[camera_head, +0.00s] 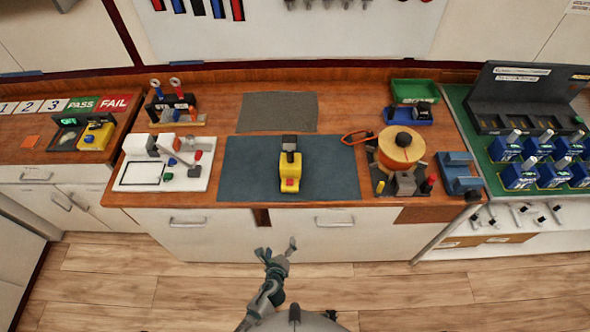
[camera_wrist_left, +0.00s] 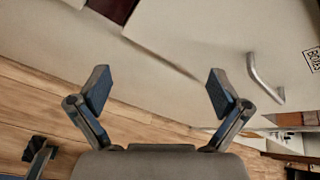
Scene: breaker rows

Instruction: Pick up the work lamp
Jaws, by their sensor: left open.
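A yellow device with a dark grey upper part and a red spot (camera_head: 290,171), which looks like the work lamp, stands on the blue-grey mat (camera_head: 245,180) in the middle of the central bench. My left gripper (camera_head: 277,249) is open and empty, in front of the bench and below its top, apart from the lamp. In the left wrist view, the two fingers of my left gripper (camera_wrist_left: 158,92) are spread with only cabinet front and floor beyond them. The lamp is not in the left wrist view.
A white tray with small parts (camera_head: 188,184) lies left of the mat. An orange round item (camera_head: 401,148) and a blue holder (camera_head: 458,174) stand to its right. Behind is a grey pad (camera_head: 278,112). A cabinet handle (camera_wrist_left: 266,80) juts out near my left gripper.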

